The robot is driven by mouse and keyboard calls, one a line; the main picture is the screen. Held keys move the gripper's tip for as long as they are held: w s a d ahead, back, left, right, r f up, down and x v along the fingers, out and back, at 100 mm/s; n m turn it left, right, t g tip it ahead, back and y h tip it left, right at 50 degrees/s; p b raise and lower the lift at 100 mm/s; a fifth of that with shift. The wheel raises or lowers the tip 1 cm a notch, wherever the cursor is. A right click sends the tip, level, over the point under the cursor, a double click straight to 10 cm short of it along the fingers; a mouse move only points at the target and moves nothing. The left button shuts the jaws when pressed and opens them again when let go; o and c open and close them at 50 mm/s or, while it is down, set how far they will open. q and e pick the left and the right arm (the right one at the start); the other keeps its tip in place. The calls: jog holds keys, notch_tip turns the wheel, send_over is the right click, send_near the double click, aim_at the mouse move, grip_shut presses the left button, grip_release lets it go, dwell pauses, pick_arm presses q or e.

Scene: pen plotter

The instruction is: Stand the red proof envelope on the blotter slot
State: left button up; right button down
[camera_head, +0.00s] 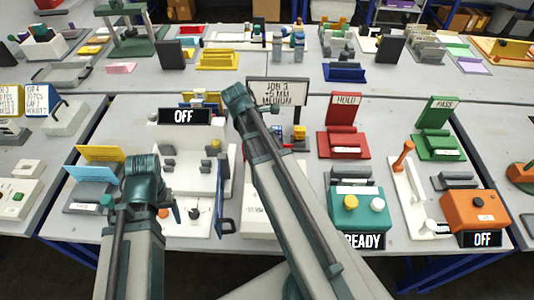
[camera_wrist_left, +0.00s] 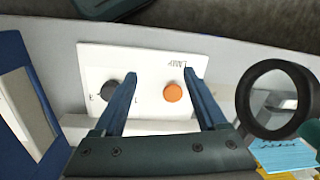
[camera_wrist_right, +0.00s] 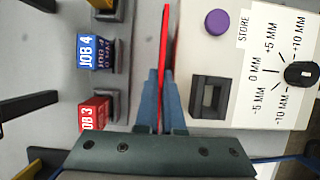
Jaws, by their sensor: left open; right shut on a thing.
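My right gripper (camera_wrist_right: 161,85) is shut on the red proof envelope (camera_wrist_right: 165,35), a thin red sheet seen edge-on in the right wrist view. It is held between the job blocks and a white offset panel. In the head view my right arm mostly hides this gripper. My left gripper (camera_wrist_left: 160,76) is open and empty over a white lamp panel (camera_wrist_left: 145,55) with an orange button (camera_wrist_left: 173,92). In the head view the left gripper's fingers are mostly hidden by its own arm. I cannot tell which holder is the blotter slot.
The red HOLD rack (camera_head: 343,140) and green PASS rack (camera_head: 437,145) stand right of my right arm. A teal READY box (camera_head: 357,222) and orange box (camera_head: 474,212) stand in front. The plotter (camera_head: 190,150) shows OFF. A blue JOB 4 block (camera_wrist_right: 95,50) is near the envelope.

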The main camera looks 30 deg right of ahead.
pick_arm(q)
jog(key=shift+r, duration=0.1)
pick_arm(e)
jog(key=shift+r, duration=0.15)
pick_arm(q)
notch_tip(320, 180, up, 10)
jog(key=p, duration=1)
jog(key=shift+r+p, duration=0.2)
jog(key=shift+p, duration=0.1)
pick_arm(e)
notch_tip(320, 180, up, 10)
jog(key=shift+r, duration=0.2)
jog(key=shift+f, duration=0.1)
